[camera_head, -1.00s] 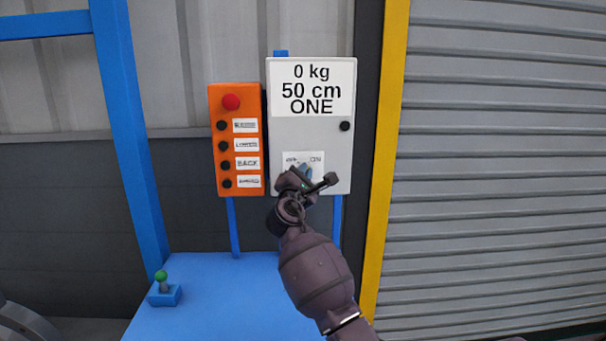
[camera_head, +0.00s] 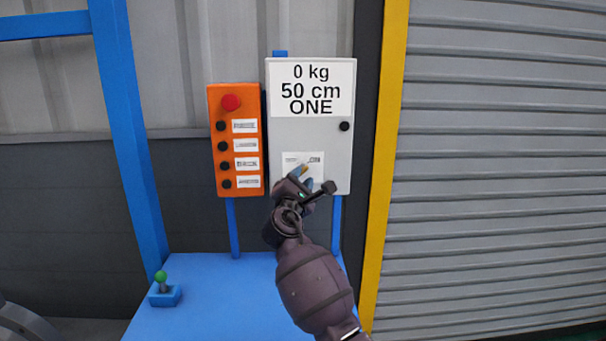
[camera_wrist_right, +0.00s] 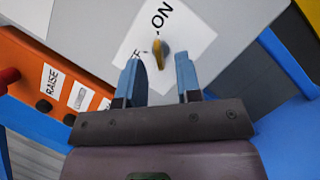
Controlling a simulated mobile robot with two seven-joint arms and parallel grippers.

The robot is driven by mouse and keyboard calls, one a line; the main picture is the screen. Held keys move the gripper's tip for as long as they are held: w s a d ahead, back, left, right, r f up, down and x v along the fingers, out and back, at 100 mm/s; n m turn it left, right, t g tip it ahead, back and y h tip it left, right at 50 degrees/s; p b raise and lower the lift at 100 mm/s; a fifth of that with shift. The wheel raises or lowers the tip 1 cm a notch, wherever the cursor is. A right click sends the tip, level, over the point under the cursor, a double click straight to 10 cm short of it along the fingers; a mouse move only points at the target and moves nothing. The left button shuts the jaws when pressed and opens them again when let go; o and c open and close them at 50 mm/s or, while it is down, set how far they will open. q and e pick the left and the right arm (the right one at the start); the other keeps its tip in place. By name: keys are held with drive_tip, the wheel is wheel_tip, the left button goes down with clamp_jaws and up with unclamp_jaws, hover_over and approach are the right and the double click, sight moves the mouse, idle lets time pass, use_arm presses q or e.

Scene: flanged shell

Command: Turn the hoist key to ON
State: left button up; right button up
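The hoist key (camera_wrist_right: 159,50) is a small yellow-brown piece on the white label (camera_wrist_right: 165,30) of the grey control box (camera_head: 310,135). In the right wrist view, the word ON shows above the key, and other lettering on the label is partly hidden. My right gripper (camera_wrist_right: 160,68) is open, with its two blue fingers on either side of the key's line. The fingertips are close to the key; I cannot tell whether they touch it. In the head view, my right gripper (camera_head: 302,174) is at the label's lower part. My left gripper is not in view.
An orange button panel (camera_head: 233,190) with a red button stands left of the box. The box's sign reads 0 kg, 50 cm, ONE. A blue table (camera_head: 220,300) carries a green-knobbed joystick (camera_head: 162,288). A yellow post (camera_head: 390,150) and shutter stand at right.

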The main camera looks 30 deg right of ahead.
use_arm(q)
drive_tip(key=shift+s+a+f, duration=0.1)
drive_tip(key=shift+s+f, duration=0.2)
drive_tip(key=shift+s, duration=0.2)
use_arm(e)
drive_tip(key=v, duration=0.7)
drive_tip(key=shift+s+a, duration=0.25)
drive_tip(key=shift+s, duration=0.05)
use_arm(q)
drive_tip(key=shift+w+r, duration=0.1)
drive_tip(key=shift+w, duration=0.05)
